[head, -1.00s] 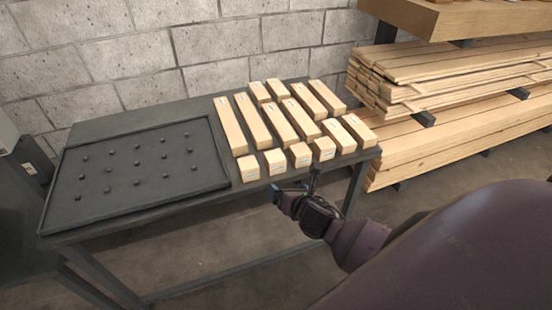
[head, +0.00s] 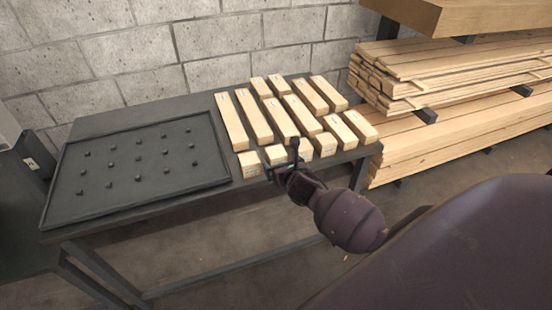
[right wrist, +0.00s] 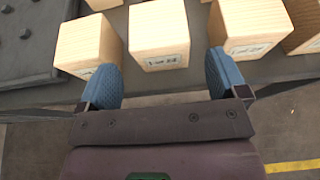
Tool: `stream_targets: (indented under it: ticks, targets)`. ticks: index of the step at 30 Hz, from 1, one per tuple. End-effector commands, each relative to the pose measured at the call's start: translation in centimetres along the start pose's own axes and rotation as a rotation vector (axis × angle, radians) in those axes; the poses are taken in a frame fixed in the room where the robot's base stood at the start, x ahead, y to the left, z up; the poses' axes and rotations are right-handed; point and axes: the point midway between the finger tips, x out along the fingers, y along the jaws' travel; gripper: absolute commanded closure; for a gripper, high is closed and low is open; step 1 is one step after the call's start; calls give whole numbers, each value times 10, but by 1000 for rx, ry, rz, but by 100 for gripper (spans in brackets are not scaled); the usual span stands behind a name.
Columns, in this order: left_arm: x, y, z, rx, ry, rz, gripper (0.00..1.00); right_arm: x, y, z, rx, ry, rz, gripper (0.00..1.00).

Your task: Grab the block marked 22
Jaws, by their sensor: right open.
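Several pale wooden blocks of different lengths lie in rows on the right part of a dark table. Their small end labels are too blurred to read, so I cannot tell which is 22. My right gripper (head: 281,158) is open and empty at the table's front edge, by the front row of short blocks. In the right wrist view its blue fingers (right wrist: 160,78) are spread just before a short block (right wrist: 158,28). Another short block (right wrist: 88,42) is left of it and one (right wrist: 245,20) is right. My left gripper is not in view.
A dark tray (head: 62,205) with raised pegs covers the left of the table (head: 200,102). A block wall stands behind. Stacked planks (head: 455,75) are on the right. The floor before the table is clear.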

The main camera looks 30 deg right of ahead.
Motion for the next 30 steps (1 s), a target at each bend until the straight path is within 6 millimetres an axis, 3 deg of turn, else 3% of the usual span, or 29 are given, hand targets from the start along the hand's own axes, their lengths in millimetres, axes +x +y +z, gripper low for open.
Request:
stream_targets:
  ticks: [6, 16, 27, 30]
  targets:
    - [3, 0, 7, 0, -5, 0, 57, 28, -2, -2, 2, 2, 0, 8]
    - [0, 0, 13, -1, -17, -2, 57, 34, -2, -1, 1, 1, 1, 8]
    - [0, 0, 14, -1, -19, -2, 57, 33, -2, -1, 1, 1, 1, 63]
    - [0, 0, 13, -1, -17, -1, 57, 33, -2, 0, 1, 0, 1, 64]
